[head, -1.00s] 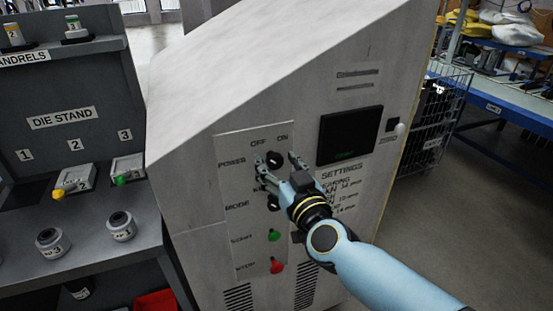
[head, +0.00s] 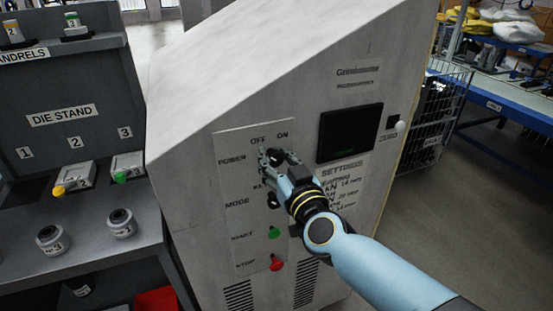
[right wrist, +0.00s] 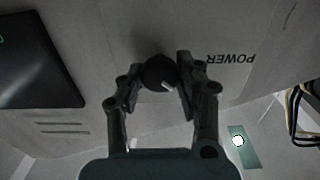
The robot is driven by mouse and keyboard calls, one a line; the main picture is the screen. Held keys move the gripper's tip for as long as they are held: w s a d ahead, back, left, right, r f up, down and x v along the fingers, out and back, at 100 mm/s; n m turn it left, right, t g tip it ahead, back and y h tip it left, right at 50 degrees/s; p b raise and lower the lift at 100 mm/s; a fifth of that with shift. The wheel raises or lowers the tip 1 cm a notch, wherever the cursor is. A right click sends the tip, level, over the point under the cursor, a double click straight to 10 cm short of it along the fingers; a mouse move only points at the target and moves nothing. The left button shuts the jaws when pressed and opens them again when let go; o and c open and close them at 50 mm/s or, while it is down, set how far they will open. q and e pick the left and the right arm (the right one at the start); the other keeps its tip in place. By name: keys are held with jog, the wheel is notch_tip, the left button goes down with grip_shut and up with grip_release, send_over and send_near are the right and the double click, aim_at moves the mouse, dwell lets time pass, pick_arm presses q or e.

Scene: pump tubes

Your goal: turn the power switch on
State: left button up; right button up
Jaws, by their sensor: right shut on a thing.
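The power switch is a black round knob (right wrist: 158,72) on the grey cabinet's panel. In the head view it sits beside the POWER label, below the words OFF and ON, mostly hidden by my fingers. My right gripper (head: 277,156) is at the knob. In the right wrist view its fingers (right wrist: 158,88) stand on both sides of the knob, closed on it. A pale mark on the knob points to the lower right in that upside-down view, which seems to be the OFF side. My left gripper is out of view.
Below the power knob are the mode knob (head: 273,201), a green start button (head: 274,233) and a red stop button (head: 277,264). A dark screen (head: 350,132) is to the right. A die stand (head: 70,135) with dies is at the left.

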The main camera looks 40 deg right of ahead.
jog(key=shift+m, duration=0.3)
jog(key=m, duration=0.3)
jog(key=shift+m+p, duration=0.3)
jog(key=m, duration=0.4)
jog(key=shift+d+m, duration=0.15)
jog(key=shift+m, duration=0.15)
jog(key=m, duration=0.4)
jog(key=shift+f+m+b, duration=0.15)
jog(key=shift+m+b, duration=0.15)
jog(key=shift+b, duration=0.1)
jog(key=shift+m+b, duration=0.45)
jog(key=shift+m, duration=1.75)
jog(key=o, duration=1.2)
jog(key=shift+s, duration=0.1)
jog(key=shift+c, duration=0.2)
